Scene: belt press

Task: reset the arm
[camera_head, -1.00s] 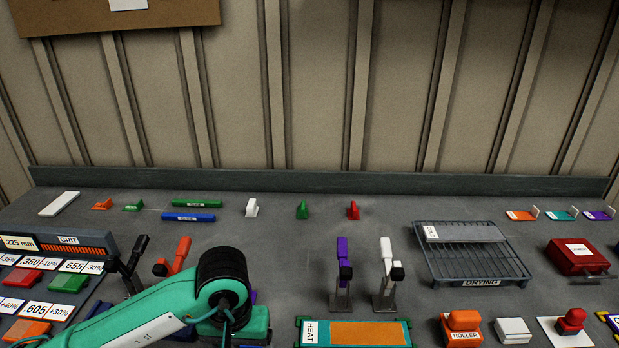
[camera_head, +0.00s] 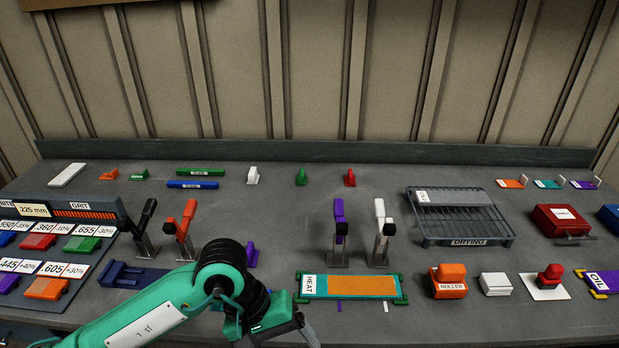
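My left arm, green with a black ribbed joint, comes in from the lower left. Its gripper (camera_head: 285,330) is low in the picture, in front of the heat plate's left end. Its fingers are partly cut off by the lower edge, so I cannot tell whether it is open or shut. No object shows clearly in it. My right arm and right gripper are not in view.
Upright clamps stand mid-table: black (camera_head: 146,225), orange (camera_head: 186,228), purple (camera_head: 339,225) and white (camera_head: 381,228). The heat plate (camera_head: 355,287) lies before them. A drying rack (camera_head: 465,222), roller (camera_head: 450,282) and red box (camera_head: 562,222) are right. A grit board (camera_head: 75,210) is left.

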